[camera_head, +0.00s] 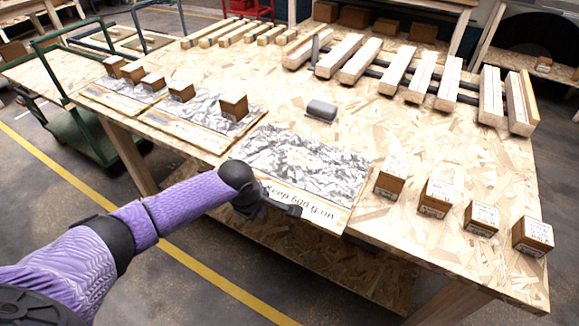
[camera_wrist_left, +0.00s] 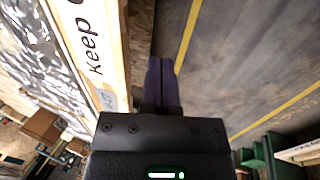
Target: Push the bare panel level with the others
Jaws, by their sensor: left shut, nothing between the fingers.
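The bare panel (camera_head: 300,165) lies on the wooden table, topped with crinkled silver foil and carrying no blocks. Its wooden front strip bears printed writing and sticks out past the table's front edge. Two other foil panels, the middle one (camera_head: 200,110) and the far-left one (camera_head: 125,92), lie to its left with brown blocks on them. My left gripper (camera_head: 262,213) is shut and empty at the bare panel's front edge. In the left wrist view its purple fingers (camera_wrist_left: 161,80) are beside the lettered strip (camera_wrist_left: 95,50); I cannot tell whether they touch. My right gripper is not in view.
Several brown blocks with white labels (camera_head: 437,198) stand right of the bare panel. A grey rounded object (camera_head: 321,110) lies behind it. Wooden bars (camera_head: 397,70) lie along the back. A green cart (camera_head: 95,130) stands left of the table. Open floor lies in front.

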